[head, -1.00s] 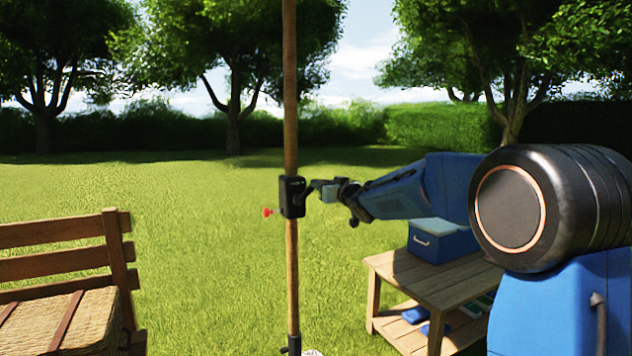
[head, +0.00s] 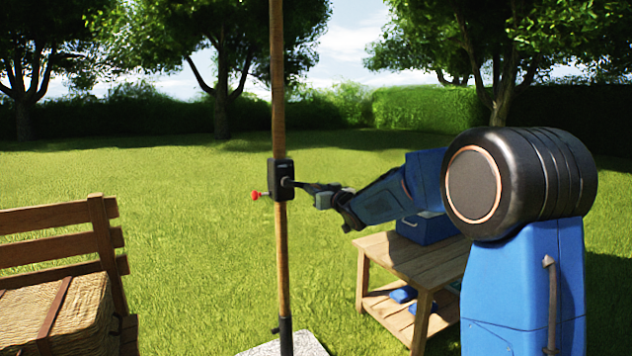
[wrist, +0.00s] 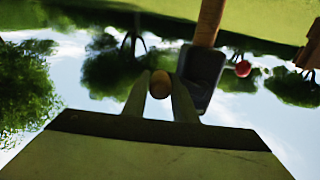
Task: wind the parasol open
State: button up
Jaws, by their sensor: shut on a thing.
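The parasol pole (head: 278,90) stands upright in the middle of the head view. A black crank housing (head: 281,180) is fixed on it, with a red knob (head: 256,196) sticking out to its left. My gripper (head: 318,188) is at the right of the housing, with the crank arm between them. In the wrist view my gripper (wrist: 159,92) is shut on a round tan crank knob (wrist: 160,84). The housing (wrist: 200,75) and the red knob (wrist: 243,69) show just beyond it. The parasol's canopy is out of view.
A wooden side table (head: 405,256) with a blue cool box (head: 428,228) on top stands below my arm. A wooden bench (head: 60,215) with a wicker basket (head: 55,310) is at the left. The pole's pale base slab (head: 300,346) lies on the grass.

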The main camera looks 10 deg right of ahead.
jog(key=s+a+f, duration=0.1)
jog(key=a+f, duration=0.3)
jog(key=f, duration=0.1)
jog(key=shift+s+a, duration=0.25)
jog(key=shift+a, duration=0.15)
jog(key=o, duration=1.1)
jog(key=shift+d, duration=0.1)
